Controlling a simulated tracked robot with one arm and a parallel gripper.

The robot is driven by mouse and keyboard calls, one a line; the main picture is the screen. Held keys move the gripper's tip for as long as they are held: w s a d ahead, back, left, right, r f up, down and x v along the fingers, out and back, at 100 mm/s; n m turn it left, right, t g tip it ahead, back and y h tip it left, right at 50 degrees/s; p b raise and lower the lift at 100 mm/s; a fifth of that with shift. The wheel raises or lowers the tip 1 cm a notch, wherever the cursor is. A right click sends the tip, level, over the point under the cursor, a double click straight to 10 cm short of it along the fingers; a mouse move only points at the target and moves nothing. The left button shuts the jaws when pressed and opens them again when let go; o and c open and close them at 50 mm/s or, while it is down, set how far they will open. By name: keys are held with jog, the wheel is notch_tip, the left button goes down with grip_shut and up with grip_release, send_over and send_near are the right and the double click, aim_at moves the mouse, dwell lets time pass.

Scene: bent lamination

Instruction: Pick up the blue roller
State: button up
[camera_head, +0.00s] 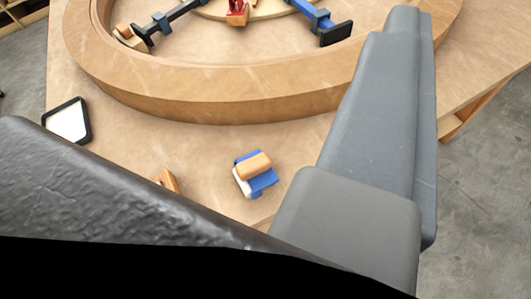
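The blue roller (263,183) lies on the wooden table in the lower middle. It has blue parts, a tan wooden block or handle on top and a white part at its lower left. My gripper (408,18) shows as grey tapered parts on the right, reaching up the picture. It is apart from the roller in the picture, to its right. The grey parts overlap from this angle, so I cannot tell whether the fingers are open or shut. I see nothing held at the tip.
A large curved wooden ring (210,95) stands on the table (130,140) behind the roller. Blue and black clamps (318,20) sit inside it. A black-framed white tablet (68,121) lies at left. A small wooden piece (167,180) is left of the roller. Grey floor lies right.

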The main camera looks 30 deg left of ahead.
jog(key=o, duration=0.9)
jog(key=shift+w+a, duration=0.1)
jog(key=shift+w, duration=0.15)
jog(key=shift+o, duration=1.3)
jog(key=w+a+f+n+g+p, duration=0.2)
jog(key=w+a+f+g+p, duration=0.1)
jog(key=w+f, duration=0.2)
jog(key=shift+w+g+p, duration=0.3)
jog(key=shift+w, duration=0.6)
jog(key=n+g+p, duration=0.9)
jog(key=g, duration=0.4)
send_near(257, 161)
jog(key=shift+s+d+y, duration=0.1)
jog(key=shift+d+y, duration=0.1)
jog(key=shift+y, duration=0.2)
jog(key=f, duration=0.2)
jog(key=f+b, duration=0.1)
jog(key=f, duration=0.5)
jog(key=shift+s+a+f, duration=0.15)
jog(key=shift+s+a, duration=0.05)
jog(key=shift+s, duration=0.15)
jog(key=shift+s+a+f+b, duration=0.15)
jog(key=shift+f+b, duration=0.2)
jog(key=shift+f, duration=0.5)
jog(key=shift+s+a+f+b, duration=0.15)
jog(key=shift+f+b, duration=0.25)
jog(key=shift+f, duration=0.45)
jog(key=shift+s+a+f+b, duration=0.1)
jog(key=shift+s+f+b, duration=0.2)
jog(key=shift+f, duration=0.55)
